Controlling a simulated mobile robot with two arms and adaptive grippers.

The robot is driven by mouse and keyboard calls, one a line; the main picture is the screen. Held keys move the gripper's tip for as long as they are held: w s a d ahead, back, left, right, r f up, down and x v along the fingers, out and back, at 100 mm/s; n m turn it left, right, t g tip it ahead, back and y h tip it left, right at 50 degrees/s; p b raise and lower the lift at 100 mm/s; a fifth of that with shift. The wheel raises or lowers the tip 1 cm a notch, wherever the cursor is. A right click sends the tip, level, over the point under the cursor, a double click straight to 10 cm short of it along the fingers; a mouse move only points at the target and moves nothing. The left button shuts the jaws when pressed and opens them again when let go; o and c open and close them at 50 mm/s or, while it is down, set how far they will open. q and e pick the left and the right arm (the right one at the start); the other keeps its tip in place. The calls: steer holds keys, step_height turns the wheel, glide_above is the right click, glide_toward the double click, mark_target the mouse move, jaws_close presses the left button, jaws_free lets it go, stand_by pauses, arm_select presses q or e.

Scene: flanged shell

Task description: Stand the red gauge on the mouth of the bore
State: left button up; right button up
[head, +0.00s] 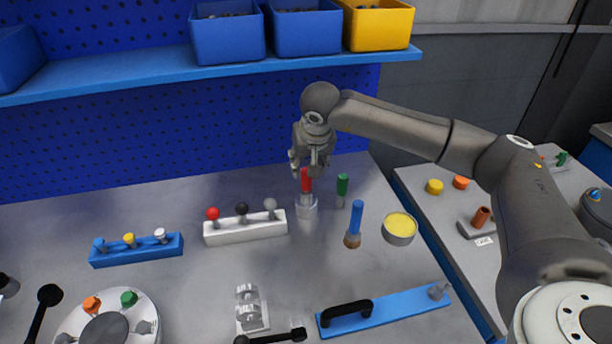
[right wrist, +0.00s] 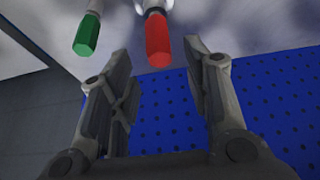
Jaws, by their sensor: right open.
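The red gauge (head: 306,181) stands upright at the grey metal shell (head: 307,209), with its red handle up. I cannot tell how its lower end sits at the bore's mouth. In the right wrist view the red handle (right wrist: 158,40) shows between and just beyond my fingers. My right gripper (head: 308,168) is open, directly above the red gauge; in the right wrist view its two fingers (right wrist: 162,62) are apart with a clear gap around the handle. A green gauge (head: 342,185) stands to the right, and it also shows in the right wrist view (right wrist: 87,35). My left gripper is not in view.
A white rack (head: 245,231) with several knobbed pins stands left of the shell. A blue-handled gauge (head: 356,220) and a yellow-filled round dish (head: 399,228) stand to the right. A blue pegboard (head: 130,140) and shelf (head: 150,76) with bins are behind.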

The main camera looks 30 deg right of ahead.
steer(key=shift+b+v, duration=0.3)
steer(key=shift+v, duration=1.8)
